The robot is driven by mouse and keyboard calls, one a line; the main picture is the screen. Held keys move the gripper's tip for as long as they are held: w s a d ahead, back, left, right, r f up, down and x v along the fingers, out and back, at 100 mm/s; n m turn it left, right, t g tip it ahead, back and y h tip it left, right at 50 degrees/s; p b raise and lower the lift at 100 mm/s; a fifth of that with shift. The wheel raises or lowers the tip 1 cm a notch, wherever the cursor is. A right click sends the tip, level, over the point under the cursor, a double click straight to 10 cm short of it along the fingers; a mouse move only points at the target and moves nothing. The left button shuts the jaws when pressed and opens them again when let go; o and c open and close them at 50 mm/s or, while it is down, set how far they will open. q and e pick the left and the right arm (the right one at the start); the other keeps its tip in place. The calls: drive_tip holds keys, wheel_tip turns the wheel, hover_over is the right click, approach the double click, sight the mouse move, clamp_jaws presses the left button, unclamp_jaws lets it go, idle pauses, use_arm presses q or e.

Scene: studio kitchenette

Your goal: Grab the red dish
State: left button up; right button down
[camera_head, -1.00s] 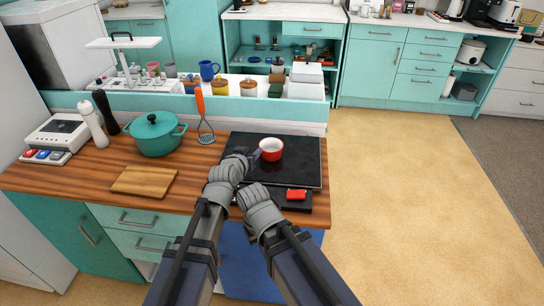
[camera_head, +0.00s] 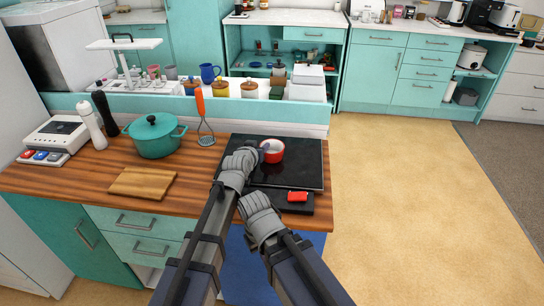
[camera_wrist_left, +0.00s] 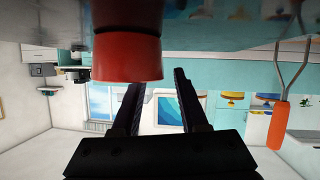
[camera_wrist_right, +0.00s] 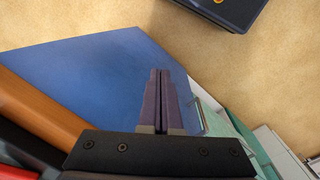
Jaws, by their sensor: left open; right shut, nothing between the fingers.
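The red dish (camera_head: 272,153), a small round bowl with a pale inside, stands upright on the black cooktop. My left gripper (camera_head: 261,151) is at its left side, with its fingertips partly hidden in the head view. In the left wrist view the dish (camera_wrist_left: 127,57) appears large and upside down, close to the fingertips. The left fingers (camera_wrist_left: 157,80) are apart with nothing held between them; whether one touches the dish is unclear. My right gripper (camera_wrist_right: 162,78) is shut and empty, low at the counter's front edge, over a blue front panel.
The black cooktop (camera_head: 300,165) has a dark strip with a small red item (camera_head: 297,197) in front. A raised ledge (camera_head: 310,114) runs behind.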

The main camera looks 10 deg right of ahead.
use_arm(q)
drive_tip(key=shift+w, duration=0.1)
drive_tip(key=shift+c, duration=0.2)
clamp_jaws()
idle(1.1)
